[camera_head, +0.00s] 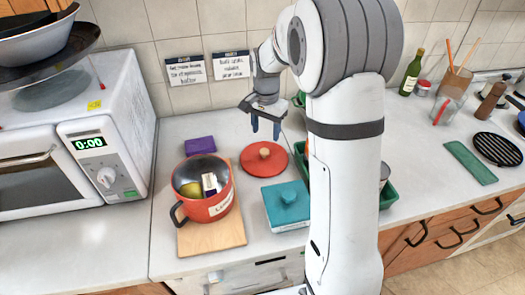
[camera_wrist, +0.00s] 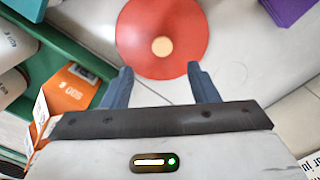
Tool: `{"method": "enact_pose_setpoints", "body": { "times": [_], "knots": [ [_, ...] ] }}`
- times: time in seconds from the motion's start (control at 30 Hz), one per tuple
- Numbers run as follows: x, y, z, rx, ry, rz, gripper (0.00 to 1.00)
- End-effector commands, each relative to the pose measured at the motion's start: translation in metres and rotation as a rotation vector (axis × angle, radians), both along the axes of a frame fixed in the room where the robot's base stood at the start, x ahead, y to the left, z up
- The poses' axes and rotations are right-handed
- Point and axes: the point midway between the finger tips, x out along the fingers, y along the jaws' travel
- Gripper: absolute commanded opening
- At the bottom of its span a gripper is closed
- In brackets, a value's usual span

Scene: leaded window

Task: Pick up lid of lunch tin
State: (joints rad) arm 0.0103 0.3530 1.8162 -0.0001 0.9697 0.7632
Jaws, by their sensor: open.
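My gripper (camera_head: 266,130) is open and empty, pointing down behind the teal lid, above a round red lid (camera_head: 262,163) with a wooden knob. In the wrist view my open fingers (camera_wrist: 158,72) show with the red lid (camera_wrist: 140,40) just beyond their tips. My arm hides the area right of the tin.
A red pot (camera_head: 222,208) with things inside stands on a wooden board (camera_head: 232,237), left of the teal lid. A purple block (camera_head: 200,146) lies behind it. A green crate (camera_head: 390,196) with cartons is at right, partly behind my arm. A microwave (camera_head: 90,150) stands left.

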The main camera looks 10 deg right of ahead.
Motion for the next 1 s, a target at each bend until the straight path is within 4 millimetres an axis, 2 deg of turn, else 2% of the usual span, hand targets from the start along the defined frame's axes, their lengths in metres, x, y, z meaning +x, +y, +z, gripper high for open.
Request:
{"method": "enact_pose_setpoints", "body": {
  "times": [0.37,0.6,0.9,1.0],
  "knots": [
    [0.002,0.001,-0.039,0.001,0.006,-0.009,0.54],
    [0.002,0.002,-0.073,0.0,0.006,-0.01,0.54],
    [0.002,0.002,-0.079,0.0,0.003,-0.01,0.54],
    [0.002,0.002,-0.079,0.0,0.003,-0.01,0.46]
  ]
}}
